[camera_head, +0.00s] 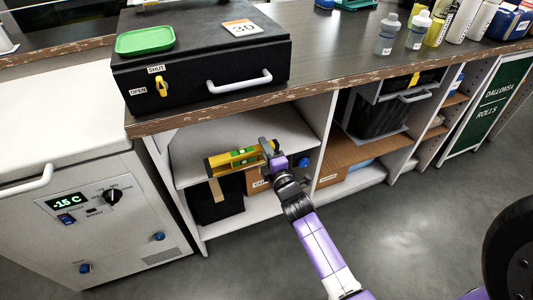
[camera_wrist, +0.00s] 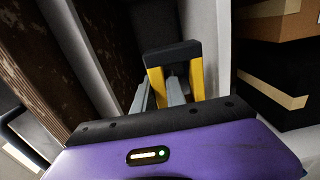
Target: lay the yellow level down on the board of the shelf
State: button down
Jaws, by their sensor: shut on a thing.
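The yellow level (camera_head: 222,163) with green vials is held roughly level at the open shelf bay under the counter in the head view. My gripper (camera_head: 268,150) is shut on its right end. The shelf's pale board (camera_head: 285,128) shows behind and around the level; whether the level touches it I cannot tell. In the wrist view the level (camera_wrist: 156,84) is seen nearly end-on with a dark end, and my gripper's grey fingers (camera_wrist: 160,96) are at it. The far part of the level is hidden there.
The counter edge (camera_head: 215,104) overhangs the bay, with a black case (camera_head: 190,75) on top. A white divider (camera_head: 326,140) bounds the bay at right; a white freezer (camera_head: 75,170) stands at left.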

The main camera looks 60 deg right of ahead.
jog(key=b, duration=0.4)
send_over(256, 140)
jog(key=s+a, duration=0.3)
jog(key=a, duration=0.1)
dwell(0.3)
jog(key=shift+f+b, duration=1.45)
jog(key=shift+f, duration=0.3)
dwell(0.4)
jog(key=c, duration=1.3)
grip_release()
jog(key=shift+c, duration=1.1)
jog(key=shift+f, duration=0.2)
jog(key=shift+s, duration=0.15)
